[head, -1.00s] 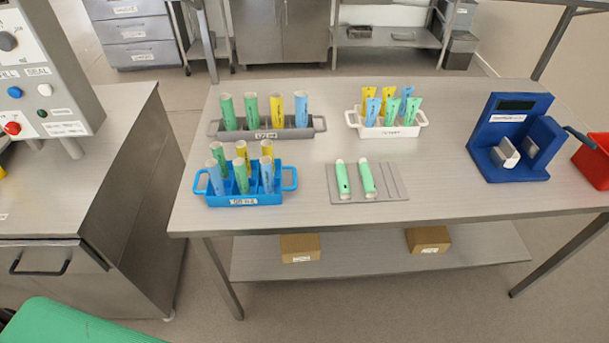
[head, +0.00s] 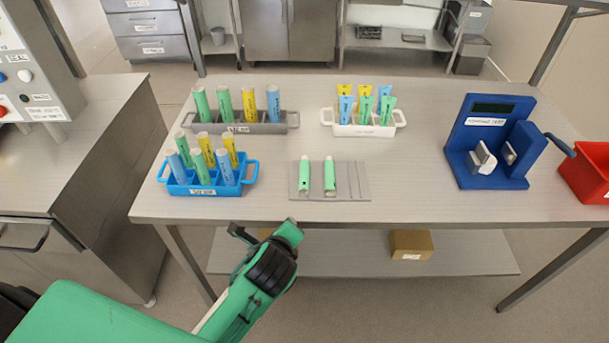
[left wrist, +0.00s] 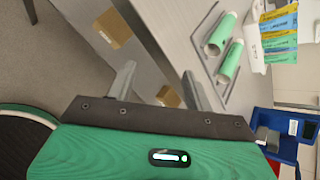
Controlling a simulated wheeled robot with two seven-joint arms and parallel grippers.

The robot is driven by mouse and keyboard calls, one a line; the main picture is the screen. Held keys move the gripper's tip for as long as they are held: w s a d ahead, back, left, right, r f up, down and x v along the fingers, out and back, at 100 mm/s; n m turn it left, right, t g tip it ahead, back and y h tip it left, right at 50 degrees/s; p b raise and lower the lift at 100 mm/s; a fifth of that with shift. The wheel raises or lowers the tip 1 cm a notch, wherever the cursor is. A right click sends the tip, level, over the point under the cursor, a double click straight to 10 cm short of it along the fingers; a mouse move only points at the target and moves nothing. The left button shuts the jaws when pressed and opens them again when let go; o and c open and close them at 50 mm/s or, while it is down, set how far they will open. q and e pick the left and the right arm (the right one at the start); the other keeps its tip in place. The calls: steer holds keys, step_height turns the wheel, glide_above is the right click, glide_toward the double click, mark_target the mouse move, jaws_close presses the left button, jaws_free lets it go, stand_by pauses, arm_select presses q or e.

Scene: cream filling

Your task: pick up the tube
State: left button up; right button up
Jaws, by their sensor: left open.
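Two green tubes, one left (head: 304,176) and one right (head: 329,176), lie side by side on a flat grey tray (head: 354,182) near the table's front edge. Both also show in the left wrist view, one higher (left wrist: 221,33) and one lower (left wrist: 231,62). My left gripper (left wrist: 158,84) is open and empty, its two fingers apart. In the head view my left arm reaches up from the lower left, its hand in front of the table edge, short of the tubes. My right gripper is in neither current view.
A blue rack (head: 206,188) with several upright tubes stands left of the tray. A grey rack (head: 240,128) of tubes and a white rack (head: 364,130) of flat tubes stand behind. A blue device (head: 490,140) and a red bin (head: 588,172) are at right.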

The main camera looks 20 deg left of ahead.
mark_target(304, 175)
arm_select(q)
steer(key=w+d+r+m+t, duration=0.1)
steer(key=w+r+m, duration=0.1)
steer(key=m, duration=0.1)
steer(key=w+d+r+m+t, duration=0.1)
steer(key=w+m, duration=0.1)
steer(key=m, duration=0.1)
steer(key=w+d+r+m+t+y, duration=0.1)
steer(key=w+r+m, duration=0.1)
steer(key=w+m, duration=0.1)
steer(key=shift+r, duration=0.35)
steer(key=p+x, duration=0.1)
steer(key=x, duration=1.2)
steer(key=shift+w+d, duration=0.1)
steer(key=shift+w, duration=0.05)
steer(key=c, duration=1.1)
